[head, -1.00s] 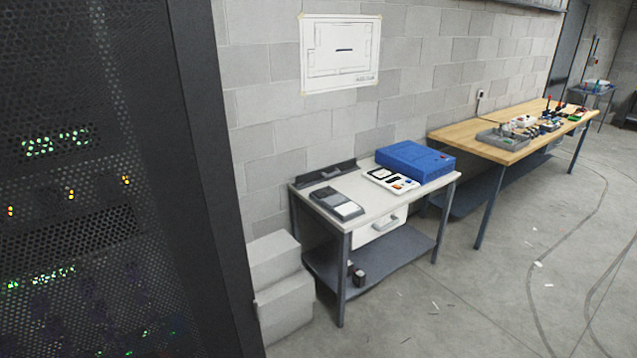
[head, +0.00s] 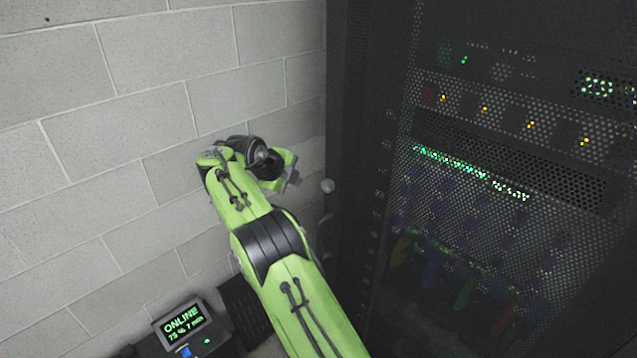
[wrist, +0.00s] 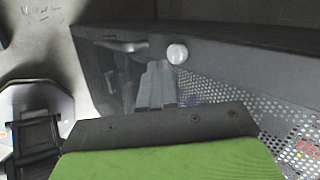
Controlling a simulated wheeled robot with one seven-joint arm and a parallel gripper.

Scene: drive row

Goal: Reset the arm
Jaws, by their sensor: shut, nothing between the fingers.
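My green arm (head: 245,205) reaches up from the bottom middle of the head view, beside the side edge of a dark server rack (head: 345,140). Its end is folded near the rack edge, and the fingers are hard to make out there. In the wrist view my gripper (wrist: 157,84) is shut, with its grey fingers together and nothing between them. A pale round knob (wrist: 177,53) and a grey handle (wrist: 122,45) on the rack lie just beyond the fingertips. The knob also shows in the head view (head: 327,185), right of the arm's end.
A grey block wall (head: 100,150) fills the left of the head view, close to the arm. A small dark display (head: 182,320) reading "ONLINE" stands low at the wall. The rack's perforated door (head: 500,180), with lights and coloured cables behind it, fills the right.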

